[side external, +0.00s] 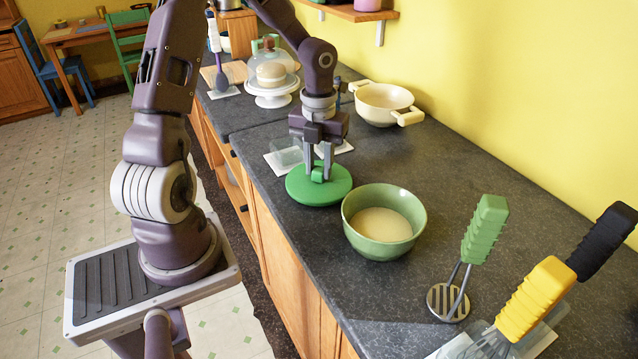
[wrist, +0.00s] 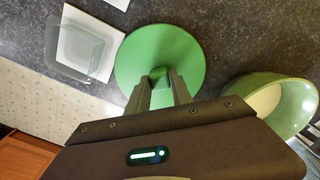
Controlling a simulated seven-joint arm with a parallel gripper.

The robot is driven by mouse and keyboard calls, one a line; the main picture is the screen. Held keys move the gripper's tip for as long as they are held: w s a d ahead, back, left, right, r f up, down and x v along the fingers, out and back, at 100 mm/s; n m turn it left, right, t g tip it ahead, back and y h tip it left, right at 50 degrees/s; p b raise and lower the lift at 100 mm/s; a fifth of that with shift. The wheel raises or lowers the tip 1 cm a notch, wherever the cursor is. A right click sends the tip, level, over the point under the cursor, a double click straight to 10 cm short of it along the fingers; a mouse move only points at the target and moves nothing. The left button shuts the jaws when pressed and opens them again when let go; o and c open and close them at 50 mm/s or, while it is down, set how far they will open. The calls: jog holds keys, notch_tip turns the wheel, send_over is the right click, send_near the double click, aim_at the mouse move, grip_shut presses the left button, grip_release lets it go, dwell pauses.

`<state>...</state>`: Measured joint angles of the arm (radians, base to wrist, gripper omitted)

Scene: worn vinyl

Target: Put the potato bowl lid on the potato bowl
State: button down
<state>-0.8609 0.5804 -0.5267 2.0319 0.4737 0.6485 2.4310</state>
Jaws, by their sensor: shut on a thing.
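The potato bowl lid (side external: 335,190) is a flat green disc with a small block handle on top. My gripper (side external: 318,172) is shut on that handle, pointing down from above. In the side view the lid is at or just above the dark counter near its front edge; I cannot tell whether it touches. The lid also shows in the wrist view (wrist: 190,52), with my fingers (wrist: 163,90) on its handle. The potato bowl (side external: 410,213) is green, open and upright, with pale contents, just right of the lid. It also shows in the wrist view (wrist: 300,92) at the right.
A clear container (side external: 288,156) on a white tile stands behind the lid. A cream pot (side external: 383,103) and a domed cake stand (side external: 271,88) are farther back. A green-handled masher (side external: 470,255) and a yellow-handled whisk (side external: 530,300) stand at the right. The counter behind the bowl is clear.

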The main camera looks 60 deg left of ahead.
jog(key=shift+r, duration=0.25)
jog(key=shift+r, duration=1.6)
jog(key=shift+r, duration=3.5)
jog(key=w+d+f+n, duration=0.1)
jog(key=d, duration=0.8)
jog(key=w+d+f+n, duration=0.2)
jog(key=d, duration=0.7)
jog(key=shift+w+d, duration=0.15)
jog(key=shift+d, duration=0.15)
jog(key=shift+f, duration=0.3)
jog(key=shift+f, duration=0.6)
